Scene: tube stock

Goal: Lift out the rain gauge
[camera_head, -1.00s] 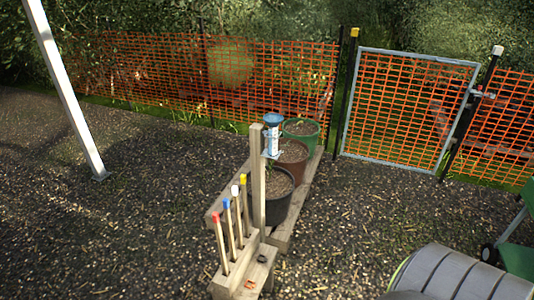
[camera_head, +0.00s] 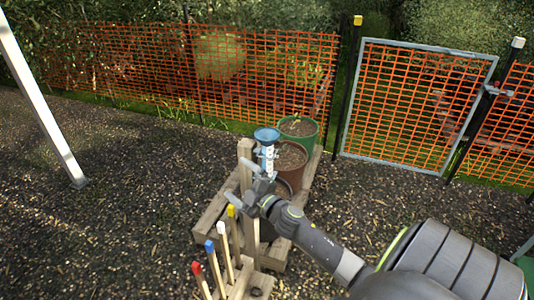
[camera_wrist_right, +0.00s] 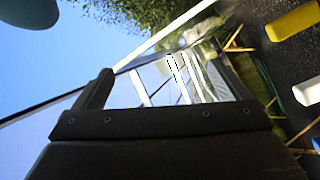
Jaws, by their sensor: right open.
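The rain gauge (camera_head: 268,158) has a blue funnel on top and a clear tube with blue-and-white markings. It stands upright at the wooden post (camera_head: 245,155) in the head view. My right gripper (camera_head: 257,180) is open at the lower part of the tube, close to the post, and hides the tube's lower end. I cannot tell whether the tube is fully between the fingers. In the right wrist view, a dark blue-green rounded part (camera_wrist_right: 25,12), likely the funnel, shows at the top left. My left gripper is not in view.
Stakes with red, blue, white and yellow (camera_head: 231,211) tips stand in a wooden block in front. Behind the post, a brown pot (camera_head: 290,156) and a green pot (camera_head: 306,129) sit on a wooden frame. Orange mesh fence (camera_head: 130,75) runs behind. Open gravel lies left.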

